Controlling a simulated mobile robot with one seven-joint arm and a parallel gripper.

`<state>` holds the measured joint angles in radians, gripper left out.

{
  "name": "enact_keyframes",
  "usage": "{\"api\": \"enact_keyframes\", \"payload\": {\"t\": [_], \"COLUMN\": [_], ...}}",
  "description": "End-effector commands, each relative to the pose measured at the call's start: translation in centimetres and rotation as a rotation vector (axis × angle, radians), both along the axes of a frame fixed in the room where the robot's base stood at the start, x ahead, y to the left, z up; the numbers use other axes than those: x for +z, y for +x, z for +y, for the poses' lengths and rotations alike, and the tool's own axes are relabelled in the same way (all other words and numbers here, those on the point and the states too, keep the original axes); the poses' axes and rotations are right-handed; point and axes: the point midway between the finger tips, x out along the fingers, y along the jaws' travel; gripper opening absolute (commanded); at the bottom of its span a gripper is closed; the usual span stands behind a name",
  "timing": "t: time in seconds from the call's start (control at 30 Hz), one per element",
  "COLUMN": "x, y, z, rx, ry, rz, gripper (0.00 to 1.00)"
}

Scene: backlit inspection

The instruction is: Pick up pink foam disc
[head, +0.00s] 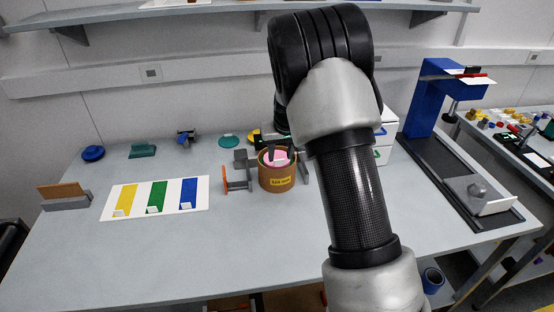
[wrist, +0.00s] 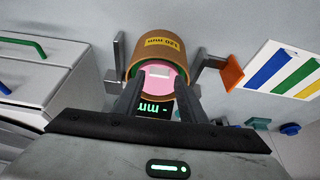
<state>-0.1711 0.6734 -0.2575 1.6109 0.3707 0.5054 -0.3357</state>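The pink foam disc (head: 279,156) sits in the mouth of a brown cylinder (head: 279,183) with a yellow label, on the grey workbench. In the wrist view the disc (wrist: 157,77) lies inside the rim of the cylinder (wrist: 160,54). A white patch shows on its face. My gripper (wrist: 160,86) has its two dark fingers apart, with their tips at the disc and pink showing between them. The fingers hide parts of the disc's edge; whether they touch it I cannot tell. In the head view my arm stands to the right of the cylinder.
Grey jaws with an orange plate (head: 226,179) flank the cylinder. A dark display with green characters (wrist: 157,108) lies between my fingers in the wrist view. White drawers (wrist: 40,70) stand close by. A white board with coloured strips (head: 156,198) lies left; bare bench is in front.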

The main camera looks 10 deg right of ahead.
Motion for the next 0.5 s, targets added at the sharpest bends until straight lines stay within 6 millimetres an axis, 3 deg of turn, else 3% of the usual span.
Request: {"api": "enact_keyframes", "payload": {"t": [0.2,0.47,0.5], "x": [-2.3,-2.6,-2.6], "y": [1.1,1.2,1.2], "z": [-0.1,0.0,0.0], "rx": [0.0,0.0,0.0], "ry": [-0.001,0.0,0.0], "rz": [0.0,-0.001,-0.001], "gripper": [0.38,0.38,0.31]}}
